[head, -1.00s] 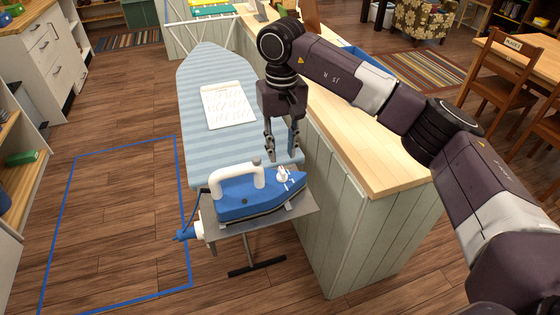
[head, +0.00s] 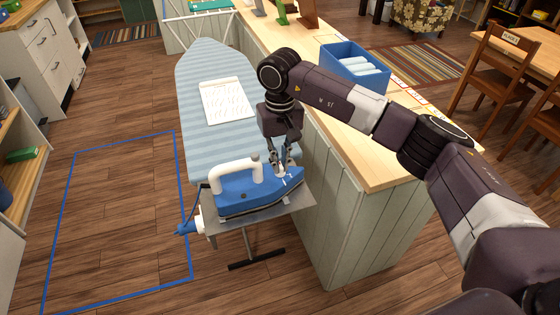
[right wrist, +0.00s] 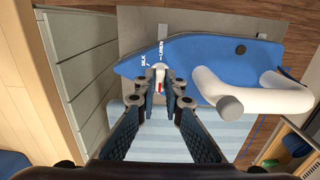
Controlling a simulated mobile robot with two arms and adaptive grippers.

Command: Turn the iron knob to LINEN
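The blue iron (head: 245,195) with a white handle (head: 237,172) rests on the grey plate at the near end of the ironing board. Its small white knob (right wrist: 160,72) with a red mark sits near the iron's pointed end. Lettering beside the knob reads SILK and LINEN in the right wrist view. My right gripper (head: 281,172) points down over the knob. In the right wrist view its two fingers (right wrist: 160,88) stand on either side of the knob, part-way open with a narrow gap. Whether they touch the knob is unclear. My left gripper is out of view.
The striped ironing board (head: 210,145) carries a white sheet (head: 228,101). A wooden-topped counter (head: 380,172) stands close on the right, with a blue bin (head: 345,62) on it. Blue tape (head: 64,215) outlines clear floor at left.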

